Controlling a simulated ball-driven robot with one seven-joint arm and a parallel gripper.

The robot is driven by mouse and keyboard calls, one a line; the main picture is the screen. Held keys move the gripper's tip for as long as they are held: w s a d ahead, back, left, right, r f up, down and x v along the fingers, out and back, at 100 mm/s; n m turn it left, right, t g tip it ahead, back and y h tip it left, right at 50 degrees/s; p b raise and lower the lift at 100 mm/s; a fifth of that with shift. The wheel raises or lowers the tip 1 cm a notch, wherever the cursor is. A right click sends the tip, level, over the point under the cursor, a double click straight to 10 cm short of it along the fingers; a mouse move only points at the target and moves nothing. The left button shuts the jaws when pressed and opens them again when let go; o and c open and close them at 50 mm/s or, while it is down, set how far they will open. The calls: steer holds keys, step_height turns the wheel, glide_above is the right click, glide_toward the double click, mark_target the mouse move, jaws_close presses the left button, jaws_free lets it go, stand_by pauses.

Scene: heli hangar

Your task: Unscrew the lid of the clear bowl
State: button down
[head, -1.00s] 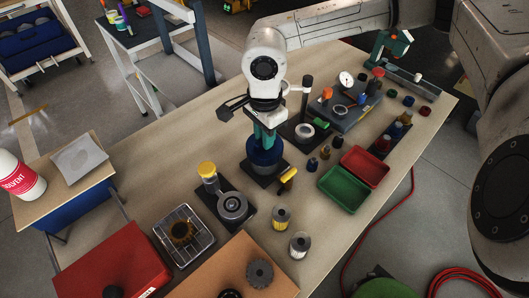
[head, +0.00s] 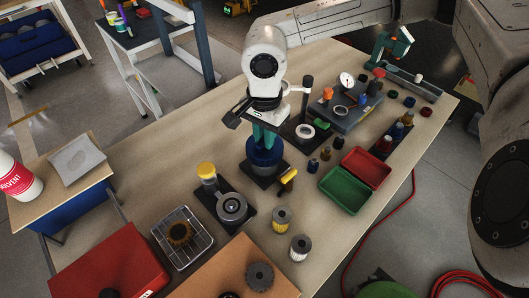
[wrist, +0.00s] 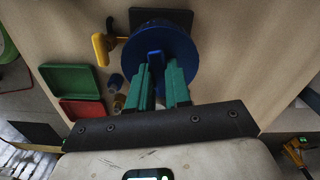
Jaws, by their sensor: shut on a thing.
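A blue round lid (head: 264,153) with a raised blue grip (wrist: 155,58) sits on a dark square base (head: 268,176) on the workbench. My gripper (head: 264,137) points down onto the lid from above. In the wrist view, its teal fingers (wrist: 159,80) are shut on the raised grip, one on each side. The lid and fingers cover what is below, so I cannot make out the clear bowl's wall. A yellow handle (head: 288,177) stands beside the lid and also shows in the wrist view (wrist: 100,48).
Green (head: 345,189) and red (head: 366,167) trays lie right of the lid. A yellow-capped part (head: 206,171) and a round grey part (head: 232,206) stand in front. A black post (head: 307,95) rises close behind my gripper. Bare benchtop shows at the left.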

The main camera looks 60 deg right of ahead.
steer(key=shift+n, duration=0.5)
steer(key=shift+r+p, duration=0.7)
steer(key=shift+r, duration=0.95)
steer(key=shift+r+p, duration=0.7)
steer(key=shift+r, duration=0.7)
